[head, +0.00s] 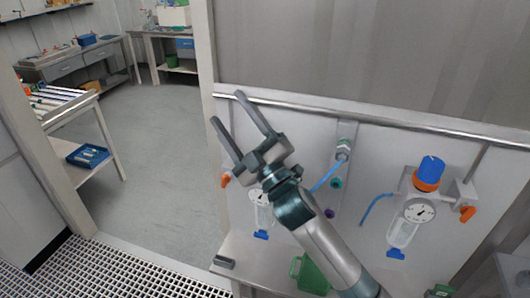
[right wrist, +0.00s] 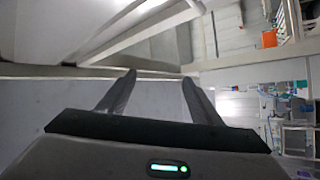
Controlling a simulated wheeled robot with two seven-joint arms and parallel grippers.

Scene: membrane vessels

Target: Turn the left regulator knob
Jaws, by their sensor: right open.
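The left regulator (head: 261,214) is on the pale wall panel, with part of its gauge, clear bowl and blue bottom valve showing in the head view. Its knob is hidden behind my right gripper (head: 228,107). That gripper is open and empty, its fingers pointing up and left across the panel's left post. In the right wrist view its fingers (right wrist: 158,78) are apart with nothing between them. The right regulator (head: 415,212) shows a blue knob (head: 431,169) over an orange ring, with a gauge and clear bowl. My left gripper is out of view.
A metal rail (head: 370,118) runs across the panel above the regulators. Blue hoses and a fitting column (head: 341,185) stand between them. A green container (head: 312,276) is on the shelf below. Open floor (head: 150,130) lies left of the post.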

